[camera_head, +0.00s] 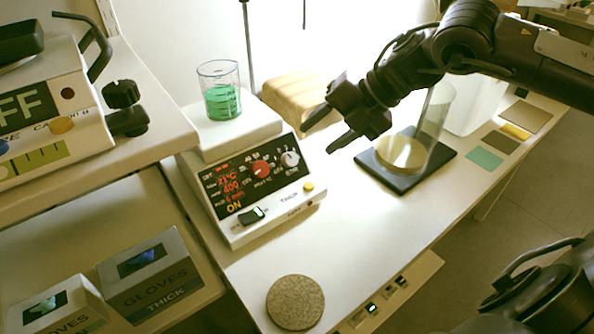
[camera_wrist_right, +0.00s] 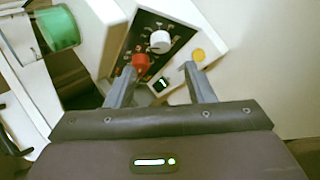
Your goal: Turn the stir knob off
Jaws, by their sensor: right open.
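The hotplate stirrer (camera_head: 225,222) stands on the bench with a black sloped panel showing red digits and the word ON. The panel has a red knob (camera_head: 261,169) and a white knob (camera_head: 290,159); their labels are too small to read. A beaker of green liquid (camera_head: 222,102) stands on its top plate. My right gripper (camera_head: 319,140) is open and empty, right of the panel and apart from it.
A yellow button (camera_head: 308,187) and a rocker switch (camera_head: 252,215) sit on the stirrer's front. A clear cylinder on a dark base (camera_head: 405,181) is to the right. A round cork mat (camera_head: 295,302) lies in front. Glove boxes (camera_head: 150,275) and another device (camera_head: 50,110) are at left.

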